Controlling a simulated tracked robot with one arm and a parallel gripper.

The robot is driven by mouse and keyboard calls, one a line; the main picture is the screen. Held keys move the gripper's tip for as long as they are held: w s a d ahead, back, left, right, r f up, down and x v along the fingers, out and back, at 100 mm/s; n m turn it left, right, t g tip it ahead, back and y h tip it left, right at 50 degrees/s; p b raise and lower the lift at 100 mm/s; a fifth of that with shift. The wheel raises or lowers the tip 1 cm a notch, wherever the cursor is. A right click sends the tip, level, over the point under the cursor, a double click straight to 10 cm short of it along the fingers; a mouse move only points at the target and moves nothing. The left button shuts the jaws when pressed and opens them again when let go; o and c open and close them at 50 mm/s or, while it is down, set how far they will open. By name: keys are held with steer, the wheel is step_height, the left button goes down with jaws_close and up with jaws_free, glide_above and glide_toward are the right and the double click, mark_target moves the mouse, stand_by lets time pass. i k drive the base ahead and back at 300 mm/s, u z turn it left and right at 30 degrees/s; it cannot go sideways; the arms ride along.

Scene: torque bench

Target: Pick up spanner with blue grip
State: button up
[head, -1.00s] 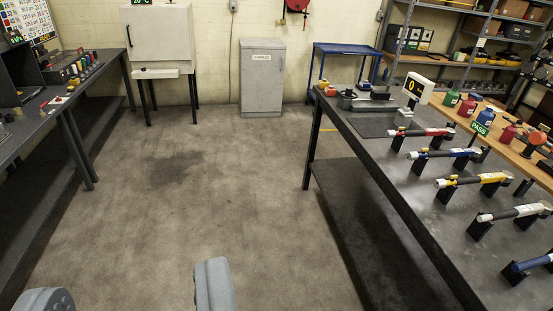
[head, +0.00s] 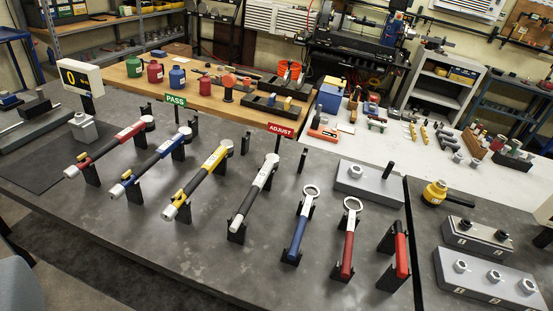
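The spanner with the blue grip (head: 297,235) rests tilted in a dark stand on the grey bench, with its open ring head up and its blue grip toward the front edge. A similar ring spanner with a red grip (head: 347,250) stands just right of it. A grey rounded piece, which seems to be part of my gripper (head: 18,287), shows at the lower left edge, far left of the blue spanner and apart from it. The rest of the gripper is out of frame, so its opening cannot be seen.
Several torque wrenches, including a blue-banded one (head: 160,153), stand in a row to the left. A red handle (head: 401,255) stands to the right. PASS (head: 175,100) and ADJUST (head: 281,130) signs rise behind. Grey socket blocks (head: 484,280) lie right. Floor shows lower left.

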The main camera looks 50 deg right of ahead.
mark_target(292, 255)
steer(key=z, duration=0.35)
steer(key=i, duration=0.7)
steer(key=z, duration=0.3)
steer(key=k, duration=0.95)
steer(key=z, duration=0.2)
steer(key=i, duration=0.95)
steer(key=u, duration=0.1)
